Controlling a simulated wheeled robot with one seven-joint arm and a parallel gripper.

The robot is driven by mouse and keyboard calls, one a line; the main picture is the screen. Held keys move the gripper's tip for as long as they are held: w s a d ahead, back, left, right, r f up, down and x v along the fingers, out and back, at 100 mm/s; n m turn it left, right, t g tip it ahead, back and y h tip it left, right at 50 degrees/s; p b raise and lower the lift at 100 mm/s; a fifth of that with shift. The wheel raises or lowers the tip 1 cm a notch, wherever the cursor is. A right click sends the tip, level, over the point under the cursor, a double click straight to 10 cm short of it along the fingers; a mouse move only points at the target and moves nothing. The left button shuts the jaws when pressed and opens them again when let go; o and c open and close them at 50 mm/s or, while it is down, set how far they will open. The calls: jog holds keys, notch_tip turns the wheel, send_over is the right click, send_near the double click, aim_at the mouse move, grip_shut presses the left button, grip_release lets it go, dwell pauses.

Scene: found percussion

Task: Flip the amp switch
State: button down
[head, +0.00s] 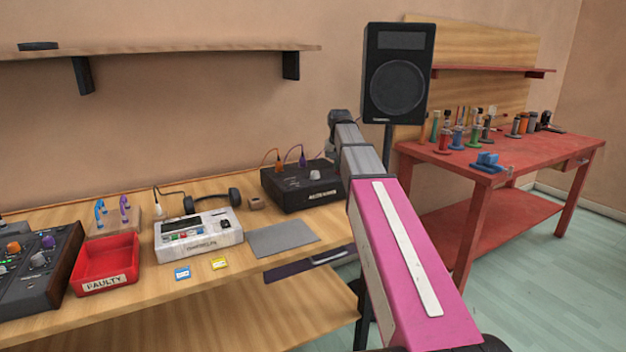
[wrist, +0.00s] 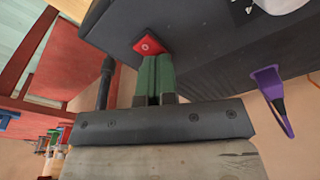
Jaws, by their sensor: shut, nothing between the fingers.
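The amp is a black box (head: 300,192) with a light knob and a white front label, at the back right of the wooden bench in the head view. In the wrist view its dark casing (wrist: 215,50) fills the upper part, and a red switch (wrist: 149,45) with a pale round mark sits on it. My gripper (wrist: 156,62) is shut and empty, its green fingertips just below the red switch in the picture. The tips look very close to the switch; I cannot tell whether they touch. In the head view my fingers are hidden behind my arm.
A purple cable (head: 301,154) and an orange cable (head: 278,157) rise from the amp; the purple plug (wrist: 270,92) is right of my fingers. A black speaker (head: 398,75) stands behind my arm. A red workbench (head: 540,150) is at right.

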dwell(0.3)
jog(key=shift+r, duration=3.4)
jog(key=shift+s, duration=0.1)
